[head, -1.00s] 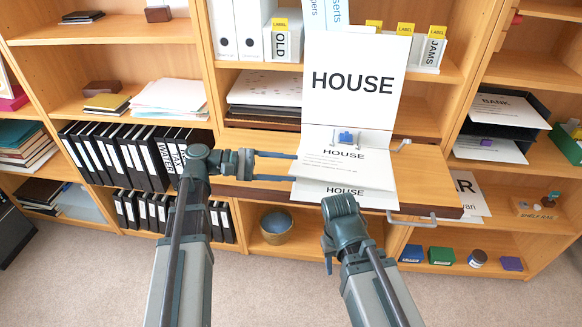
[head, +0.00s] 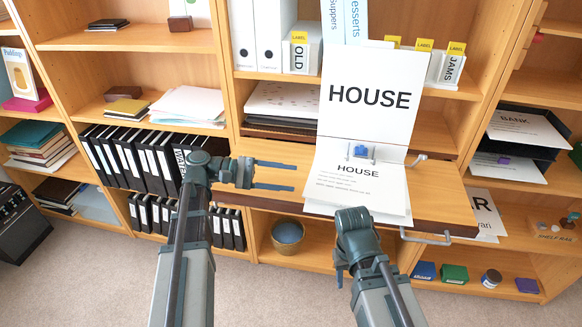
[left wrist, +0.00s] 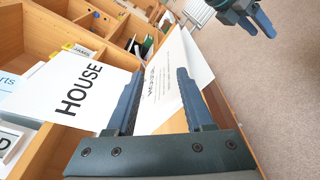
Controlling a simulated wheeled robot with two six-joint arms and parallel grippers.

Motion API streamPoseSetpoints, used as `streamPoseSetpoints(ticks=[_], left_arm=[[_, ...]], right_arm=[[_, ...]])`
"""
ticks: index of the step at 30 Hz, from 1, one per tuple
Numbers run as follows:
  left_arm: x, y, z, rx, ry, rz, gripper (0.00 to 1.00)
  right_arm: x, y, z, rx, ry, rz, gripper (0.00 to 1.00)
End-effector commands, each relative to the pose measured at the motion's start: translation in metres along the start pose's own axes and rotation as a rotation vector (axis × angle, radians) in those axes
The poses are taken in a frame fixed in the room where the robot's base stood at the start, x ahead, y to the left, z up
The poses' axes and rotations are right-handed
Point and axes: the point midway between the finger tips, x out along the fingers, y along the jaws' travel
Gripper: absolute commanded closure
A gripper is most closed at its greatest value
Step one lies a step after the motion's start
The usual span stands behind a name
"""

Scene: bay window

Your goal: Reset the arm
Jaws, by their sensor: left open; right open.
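My left gripper (head: 291,176) is open and empty, its fingers pointing right, left of the open HOUSE binder's papers. In the head view its tips stop short of the sheets. In the left wrist view the open jaws (left wrist: 157,85) show in front of the papers. The binder's cover (head: 368,97) stands upright, with a blue clip (head: 361,152) at its foot. A stack of HOUSE sheets (head: 358,192) lies on the fold-down board (head: 270,154).
Shelves surround the board, with black binders (head: 130,160) at left, white binders (head: 270,35) above and a black tray (head: 525,135) at right. A handle (head: 428,237) sticks out at the board's front edge. Open carpet (head: 110,275) lies in front.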

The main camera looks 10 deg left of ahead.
Motion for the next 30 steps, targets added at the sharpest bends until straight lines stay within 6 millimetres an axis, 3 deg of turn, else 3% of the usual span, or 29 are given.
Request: streamPoseSetpoints(ticks=[5,8,13,18,24,30], left_arm=[[0.004,-0.002,0.002,0.003,0.004,-0.015,0.47],[0.025,-0.014,0.006,0.024,0.025,-0.102,0.47],[0.077,-0.063,0.020,0.136,0.096,-0.420,0.47],[0.102,-0.118,0.038,0.327,0.147,-0.811,0.47],[0.093,-0.153,0.057,0.599,0.163,-1.254,0.47],[0.076,-0.155,0.067,0.796,0.158,-1.541,0.47]], right_arm=[[-0.002,0.000,0.000,0.000,0.000,0.000,0.53],[-0.011,0.001,0.001,0.000,0.000,0.000,0.53],[-0.038,0.004,0.002,0.000,0.000,0.000,0.53],[-0.065,0.006,0.004,0.001,0.000,0.000,0.53],[-0.093,0.009,0.005,0.001,0.000,0.000,0.53],[-0.108,0.010,0.006,0.001,0.000,0.000,0.53]])
